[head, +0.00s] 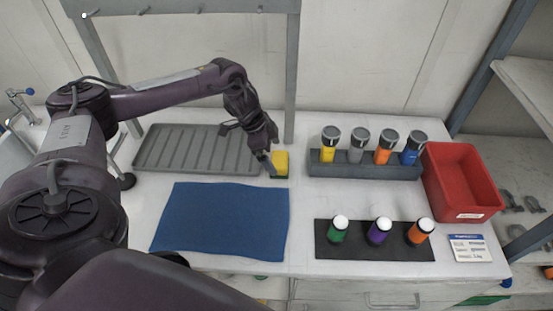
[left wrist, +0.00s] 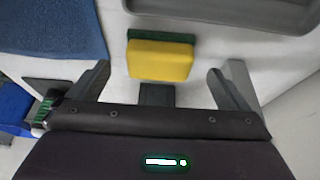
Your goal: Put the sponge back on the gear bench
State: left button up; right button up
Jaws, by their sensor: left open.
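The sponge (head: 281,162) is yellow with a dark green side. It rests on the white bench top (head: 305,215), between the grey ribbed tray and the grey bottle rack. In the left wrist view the sponge (left wrist: 160,60) lies just ahead of the jaws, between the lines of the two fingers. My left gripper (head: 268,162) is at the left side of the sponge in the head view. In the left wrist view the left gripper (left wrist: 160,85) is open, with a finger on each side and nothing held. My right gripper is not in view.
A grey ribbed tray (head: 200,150) and a blue mat (head: 220,220) lie left of the sponge. A grey rack (head: 365,170) holds several capped bottles. A dark mat (head: 375,252) carries three bottles. A red bin (head: 462,182) and a label card (head: 470,248) are at right.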

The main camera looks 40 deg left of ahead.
pick_arm(q)
jog(key=b+v, duration=0.1)
jog(key=v, duration=0.7)
jog(key=shift+r, duration=0.25)
